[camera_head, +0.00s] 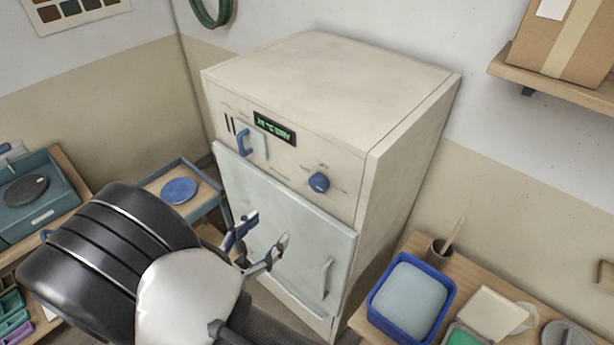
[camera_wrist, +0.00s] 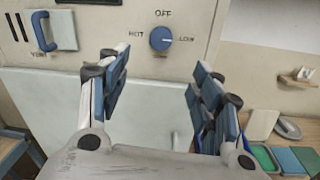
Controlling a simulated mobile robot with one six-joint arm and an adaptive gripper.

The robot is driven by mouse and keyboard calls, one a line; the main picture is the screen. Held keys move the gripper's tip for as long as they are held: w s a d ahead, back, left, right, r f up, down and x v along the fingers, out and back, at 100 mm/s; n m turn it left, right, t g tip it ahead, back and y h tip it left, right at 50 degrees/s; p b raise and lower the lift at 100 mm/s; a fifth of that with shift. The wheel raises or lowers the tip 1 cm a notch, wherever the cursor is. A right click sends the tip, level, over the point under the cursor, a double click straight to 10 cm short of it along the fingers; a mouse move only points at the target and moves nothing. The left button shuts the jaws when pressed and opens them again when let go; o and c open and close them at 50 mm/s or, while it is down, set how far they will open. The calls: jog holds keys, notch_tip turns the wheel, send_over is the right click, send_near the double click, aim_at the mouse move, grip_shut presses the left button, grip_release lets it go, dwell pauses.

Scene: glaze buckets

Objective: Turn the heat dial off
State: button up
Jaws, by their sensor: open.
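The blue round heat dial (camera_head: 319,182) is on the upper front panel of the cream kiln-like cabinet (camera_head: 330,80). In the wrist view the dial (camera_wrist: 160,38) has OFF above it, a partly legible word to its left and LOW to its right. Its pale mark seems to point right, toward LOW, but is small. My gripper (camera_head: 266,232) is open and empty in front of the cabinet door, below and left of the dial in the head view. In the wrist view the dial shows above and between the spread fingers of my gripper (camera_wrist: 160,70), apart from them.
A blue handle (camera_head: 245,142) on a pale plate sits left of the dial, below a green-lit display (camera_head: 274,128). The pale door (camera_head: 290,220) below is shut, with a handle at lower right. A shelf (camera_head: 555,80) juts out upper right.

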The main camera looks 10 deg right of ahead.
aim_at(316, 185)
jog(key=p+x, duration=0.1)
jog(key=x, duration=1.6)
jog(key=shift+s+d, duration=0.1)
jog(key=shift+s, duration=0.05)
jog(key=shift+c, duration=0.6)
jog(key=c, duration=0.9)
